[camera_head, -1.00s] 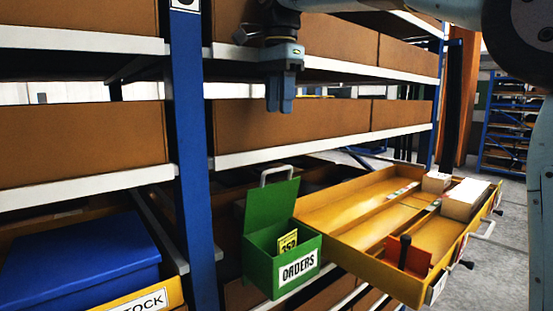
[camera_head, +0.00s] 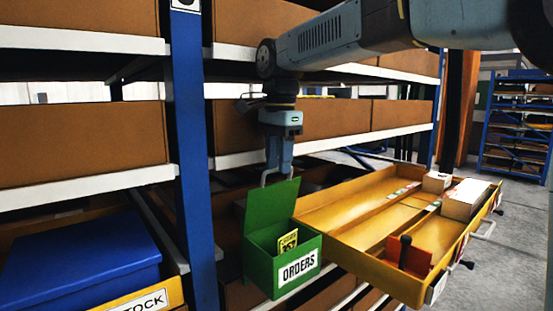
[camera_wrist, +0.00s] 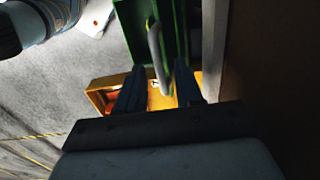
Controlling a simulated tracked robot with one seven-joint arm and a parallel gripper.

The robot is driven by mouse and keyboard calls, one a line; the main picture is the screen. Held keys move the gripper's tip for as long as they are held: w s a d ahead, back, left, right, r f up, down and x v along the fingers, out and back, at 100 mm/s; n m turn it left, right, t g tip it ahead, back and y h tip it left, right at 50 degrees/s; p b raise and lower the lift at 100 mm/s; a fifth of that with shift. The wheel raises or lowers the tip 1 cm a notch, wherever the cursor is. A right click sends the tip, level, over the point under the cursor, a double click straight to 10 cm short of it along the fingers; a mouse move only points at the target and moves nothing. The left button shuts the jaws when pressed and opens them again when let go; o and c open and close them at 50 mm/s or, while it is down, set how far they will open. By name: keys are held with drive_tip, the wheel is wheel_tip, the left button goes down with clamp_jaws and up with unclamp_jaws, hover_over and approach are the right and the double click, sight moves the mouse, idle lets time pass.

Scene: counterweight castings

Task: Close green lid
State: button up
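The green lid (camera_head: 270,213) stands upright, open, at the back of the green box labelled ORDERS (camera_head: 297,268). A yellow card (camera_head: 288,243) shows inside the box. A pale handle (camera_head: 266,176) rises at the lid's top edge; the handle also shows in the wrist view (camera_wrist: 157,55). My gripper (camera_head: 279,172) points down just above the lid, at the handle. In the wrist view my gripper's two fingers (camera_wrist: 160,92) are apart, with the handle's near end showing between them. Contact with the handle cannot be told.
A yellow drawer (camera_head: 345,250) is pulled out right of the box, holding white cartons (camera_head: 465,199) and a black-handled item (camera_head: 404,252). A blue rack post (camera_head: 190,160) and blue bin (camera_head: 80,260) stand left. Shelves with brown boxes (camera_head: 345,118) lie behind my gripper.

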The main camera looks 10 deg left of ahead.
drive_tip(key=shift+c, duration=0.5)
clamp_jaws()
idle(0.8)
drive_tip(key=shift+a, duration=0.25)
drive_tip(key=shift+d, duration=0.25)
